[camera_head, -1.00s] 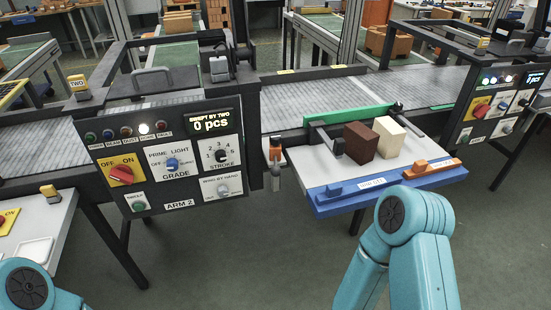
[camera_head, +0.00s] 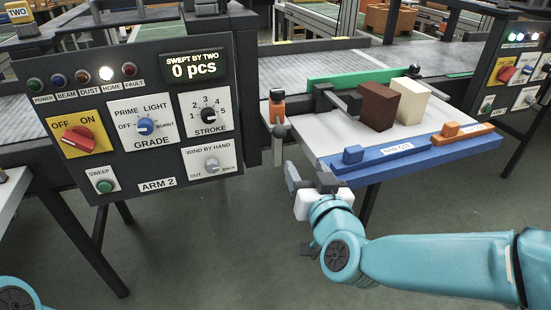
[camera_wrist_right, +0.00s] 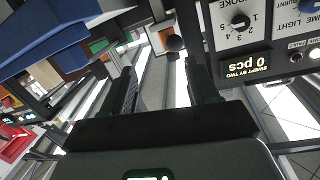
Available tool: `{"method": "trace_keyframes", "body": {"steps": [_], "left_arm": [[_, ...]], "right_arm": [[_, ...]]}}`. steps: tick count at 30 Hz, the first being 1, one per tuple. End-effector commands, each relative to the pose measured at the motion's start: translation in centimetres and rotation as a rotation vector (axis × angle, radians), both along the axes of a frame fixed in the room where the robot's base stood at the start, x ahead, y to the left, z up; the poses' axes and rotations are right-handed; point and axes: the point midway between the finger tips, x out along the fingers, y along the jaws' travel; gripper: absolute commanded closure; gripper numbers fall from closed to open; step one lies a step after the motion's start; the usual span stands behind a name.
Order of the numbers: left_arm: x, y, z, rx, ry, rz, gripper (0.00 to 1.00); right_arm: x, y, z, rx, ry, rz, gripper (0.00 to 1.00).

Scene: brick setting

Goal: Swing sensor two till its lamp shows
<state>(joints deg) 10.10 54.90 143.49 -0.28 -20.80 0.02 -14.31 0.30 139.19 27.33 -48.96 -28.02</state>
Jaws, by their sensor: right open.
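An orange and black sensor (camera_head: 277,107) sits at the right side of the ARM 2 panel (camera_head: 140,115). A dark round-ended lever (camera_head: 279,132) hangs just below it. A dark round knob (camera_wrist_right: 175,44) shows ahead of the fingers in the wrist view. On the panel, the white HOME lamp (camera_head: 106,74) is lit; the BEAM lamp (camera_head: 58,80) looks dark. My right gripper (camera_head: 308,174) is open and empty, below and right of the lever, near the shelf's left edge. It also shows in the wrist view (camera_wrist_right: 165,85). My left gripper is out of view.
A white shelf with a blue front edge (camera_head: 400,158) holds a brown block (camera_head: 377,106) and a cream block (camera_head: 411,101). The panel has a red switch (camera_head: 77,140), STROKE dial (camera_head: 208,114) and WIND BY HAND knob (camera_head: 212,161). Open floor lies below.

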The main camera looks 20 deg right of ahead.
Motion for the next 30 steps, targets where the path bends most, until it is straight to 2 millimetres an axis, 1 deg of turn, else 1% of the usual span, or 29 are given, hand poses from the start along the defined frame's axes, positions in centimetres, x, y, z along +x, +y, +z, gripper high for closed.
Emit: {"method": "trace_keyframes", "body": {"steps": [1, 3, 7, 11, 14, 24, 27, 30], "left_arm": [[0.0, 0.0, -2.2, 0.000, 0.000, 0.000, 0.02], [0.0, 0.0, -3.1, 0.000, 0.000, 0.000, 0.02], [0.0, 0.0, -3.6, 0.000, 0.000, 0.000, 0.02], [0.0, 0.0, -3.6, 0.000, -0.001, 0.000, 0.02], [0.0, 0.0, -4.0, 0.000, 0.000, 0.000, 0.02], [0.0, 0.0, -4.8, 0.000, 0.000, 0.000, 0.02], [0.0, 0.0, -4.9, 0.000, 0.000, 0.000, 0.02], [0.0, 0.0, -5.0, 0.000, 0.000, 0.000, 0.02]], "right_arm": [[-0.7, 0.3, -0.3, 0.011, -0.046, 0.012, 0.40], [-1.4, 0.7, 0.4, 0.019, -0.082, 0.025, 0.40], [-1.8, 1.3, 0.8, 0.024, -0.101, 0.041, 0.40], [-0.7, 1.3, 0.9, 0.024, -0.099, 0.043, 0.40], [1.2, 1.2, 0.8, 0.024, -0.098, 0.042, 0.40], [9.6, 1.1, 0.7, 0.024, -0.097, 0.043, 0.40], [11.6, 1.0, 0.8, 0.024, -0.097, 0.043, 0.40], [13.2, 1.0, 0.9, 0.024, -0.097, 0.044, 0.40]]}}
